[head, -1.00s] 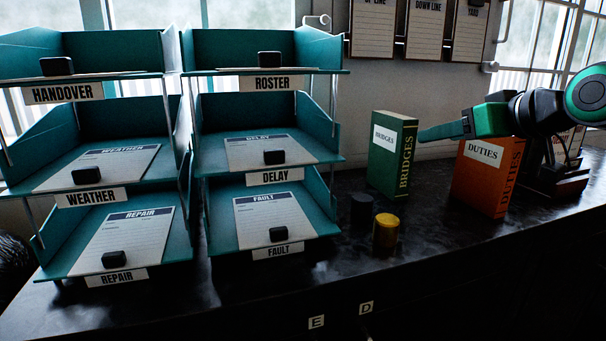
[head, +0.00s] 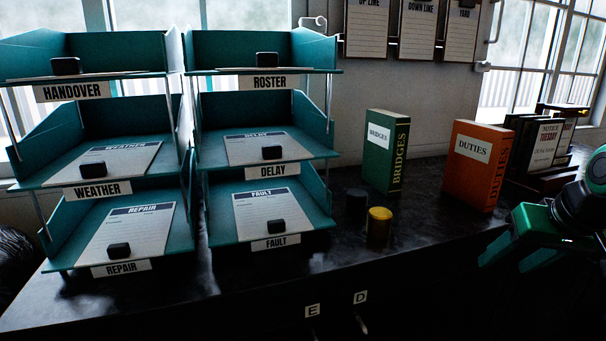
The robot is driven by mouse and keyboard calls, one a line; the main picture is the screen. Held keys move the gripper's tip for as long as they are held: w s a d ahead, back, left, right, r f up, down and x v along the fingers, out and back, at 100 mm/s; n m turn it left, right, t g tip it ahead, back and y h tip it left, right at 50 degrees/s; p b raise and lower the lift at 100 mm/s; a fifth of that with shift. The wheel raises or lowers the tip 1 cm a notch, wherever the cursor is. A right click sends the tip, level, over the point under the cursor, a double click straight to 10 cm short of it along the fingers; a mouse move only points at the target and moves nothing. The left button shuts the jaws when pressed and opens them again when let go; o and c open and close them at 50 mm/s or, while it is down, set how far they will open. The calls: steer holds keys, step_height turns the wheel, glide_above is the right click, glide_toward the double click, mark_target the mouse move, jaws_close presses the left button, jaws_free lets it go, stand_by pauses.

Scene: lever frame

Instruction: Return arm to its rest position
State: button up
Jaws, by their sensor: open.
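My gripper (head: 512,257) is at the right edge of the head view, in front of the dark counter's (head: 420,245) front edge. Its green fingers point left and down. The two fingers are apart with nothing seen between them. The black wrist of my arm runs off the right side of the picture. The orange DUTIES book (head: 474,170) stands upright behind and to the left of the gripper, apart from it. The green BRIDGES book (head: 384,155) stands upright further left.
Teal tray stacks (head: 325,200) with labelled sheets and black blocks fill the left. A rack of dark-framed notices (head: 543,150) stands at the right. Clipboards (head: 421,28) hang on the wall.

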steer(key=s+d+f+m+g, duration=0.1)
steer(key=s+f+m+g, duration=0.1)
steer(key=s, duration=0.6)
steer(key=s+d+f+m+g, duration=0.1)
steer(key=s+f+m+g, duration=0.1)
steer(key=s+f+g, duration=0.2)
steer(key=s+f, duration=0.3)
steer(key=s, duration=0.1)
steer(key=shift+s+d+f, duration=0.25)
steer(key=shift+s+d, duration=0.05)
steer(key=shift+s, duration=0.05)
